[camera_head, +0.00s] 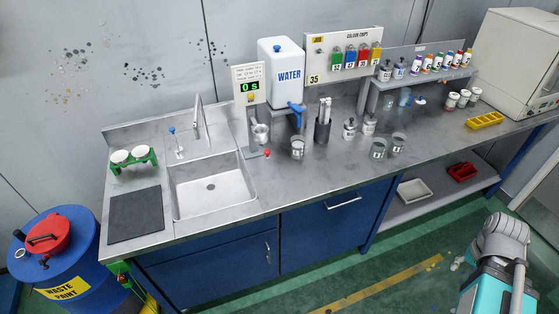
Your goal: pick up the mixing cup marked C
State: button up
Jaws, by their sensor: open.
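Several clear mixing cups with small white labels stand on the grey steel counter (330,175). One cup (298,147) is upright right of the sink, in front of the water tank. Two more cups, a left one (379,149) and a right one (397,143), stand close together farther right near the counter's front edge. The letters on the labels are too small to read, so I cannot tell which cup is marked C. Part of my arm shows at the lower right, away from the counter. My gripper cannot be made out.
A white water tank (281,70) with a blue tap stands at the back. A dark holder (322,130) with tools and two lidded jars (350,128) stand between the cups. A raised shelf (425,78) carries several bottles. A yellow tray (485,120) lies at right. The sink (211,186) is at left.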

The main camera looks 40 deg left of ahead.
aim_at(298, 142)
jog(key=z, duration=0.05)
jog(key=k, duration=0.85)
jog(key=u, duration=1.8)
jog(key=i, duration=1)
